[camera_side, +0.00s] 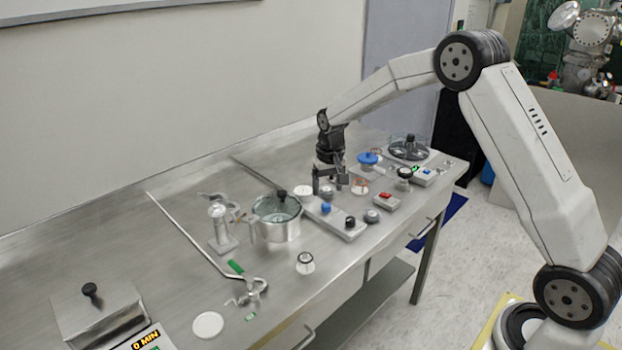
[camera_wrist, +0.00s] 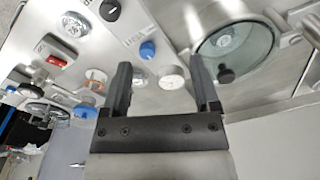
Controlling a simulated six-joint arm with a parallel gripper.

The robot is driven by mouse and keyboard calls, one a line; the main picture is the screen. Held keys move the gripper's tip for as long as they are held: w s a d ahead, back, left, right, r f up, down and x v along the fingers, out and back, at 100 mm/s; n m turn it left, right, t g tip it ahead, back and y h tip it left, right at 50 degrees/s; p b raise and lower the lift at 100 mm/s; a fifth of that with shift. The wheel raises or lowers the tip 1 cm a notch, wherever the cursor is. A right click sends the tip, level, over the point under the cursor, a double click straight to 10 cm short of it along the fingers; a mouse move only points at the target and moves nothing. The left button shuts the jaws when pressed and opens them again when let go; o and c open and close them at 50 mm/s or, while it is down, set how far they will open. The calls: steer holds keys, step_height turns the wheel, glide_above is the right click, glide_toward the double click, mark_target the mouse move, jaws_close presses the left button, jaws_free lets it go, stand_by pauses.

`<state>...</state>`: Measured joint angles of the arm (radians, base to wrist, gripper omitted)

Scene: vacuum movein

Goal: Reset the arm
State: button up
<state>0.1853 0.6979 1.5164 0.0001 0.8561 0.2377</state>
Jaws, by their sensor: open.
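My gripper (camera_side: 330,182) points down above the steel bench (camera_side: 170,250), near its middle. It is open, and its two fingers show apart and empty in the wrist view (camera_wrist: 163,88). A steel pot with a glass lid and black knob (camera_side: 278,218) stands to its left in the side view; the pot also shows at the upper right of the wrist view (camera_wrist: 240,50). A grey control box with a blue and a black knob (camera_side: 335,218) sits just below and in front of my gripper.
A blue-capped vessel (camera_side: 367,160), a red-switched box (camera_side: 386,202) and a round glass-lidded dish (camera_side: 408,148) stand to the right. A glass cylinder (camera_side: 219,225), a clamp (camera_side: 250,290) and a lidded steel box (camera_side: 95,305) stand to the left.

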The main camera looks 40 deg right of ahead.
steer(key=s+a+n+t, duration=0.1)
steer(key=s+a, duration=0.4)
steer(key=s, duration=0.7)
steer(key=s+a+n, duration=0.3)
steer(key=s+a, duration=0.1)
steer(key=s, duration=0.8)
steer(key=shift+a+r+n+t, duration=0.4)
